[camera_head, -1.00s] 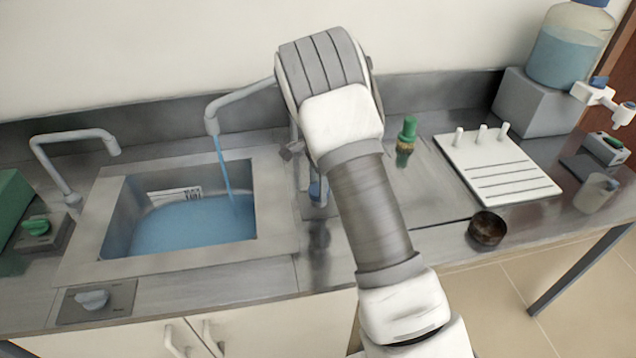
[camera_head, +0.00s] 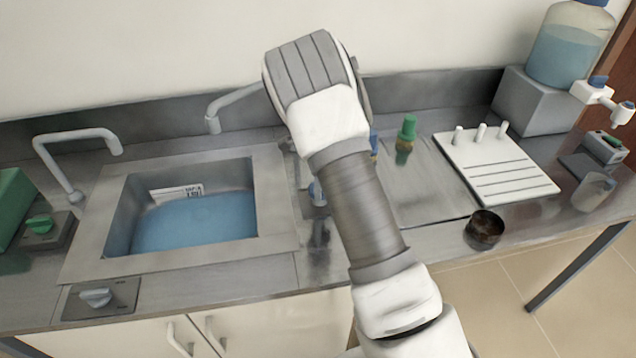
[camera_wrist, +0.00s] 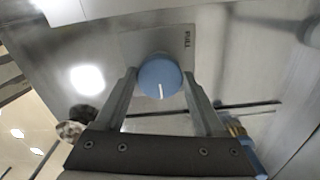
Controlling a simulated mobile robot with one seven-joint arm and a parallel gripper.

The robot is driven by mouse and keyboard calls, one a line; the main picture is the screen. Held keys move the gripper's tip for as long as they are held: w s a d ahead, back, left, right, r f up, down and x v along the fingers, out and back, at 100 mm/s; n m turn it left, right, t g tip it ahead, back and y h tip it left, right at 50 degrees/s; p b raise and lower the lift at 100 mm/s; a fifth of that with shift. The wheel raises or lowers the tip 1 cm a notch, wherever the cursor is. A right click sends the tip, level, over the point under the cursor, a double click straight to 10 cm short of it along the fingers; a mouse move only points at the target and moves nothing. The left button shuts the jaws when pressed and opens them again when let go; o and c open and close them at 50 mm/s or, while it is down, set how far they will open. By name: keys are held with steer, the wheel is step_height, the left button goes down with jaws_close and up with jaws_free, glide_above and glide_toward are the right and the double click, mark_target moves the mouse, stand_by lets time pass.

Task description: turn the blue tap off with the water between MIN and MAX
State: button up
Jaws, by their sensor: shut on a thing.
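In the wrist view my gripper (camera_wrist: 160,74) is shut on the round blue tap knob (camera_wrist: 158,80); one finger is on each side and the knob's white mark points toward the gripper. In the head view my arm hides most of the gripper. Blue water (camera_head: 195,222) stands in the sink (camera_head: 112,235). Its surface lies at the lower part of the white level label (camera_head: 178,192) on the back wall; the label's marks are too small to read. No stream falls from the right spout (camera_head: 232,102).
A second spout (camera_head: 75,135) stands left of the sink, with a green knob (camera_head: 40,223) and a grey knob (camera_head: 96,297) nearby. Right of my arm are a green-capped bottle (camera_head: 407,130), a white pegged board (camera_head: 495,168) and a dark dish (camera_head: 485,228).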

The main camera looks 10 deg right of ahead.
steer(key=shift+r, duration=0.1)
steer(key=o, duration=1.4)
steer(key=shift+c, duration=0.2)
step_height(320, 180, up, 17)
steer(key=shift+r, duration=0.2)
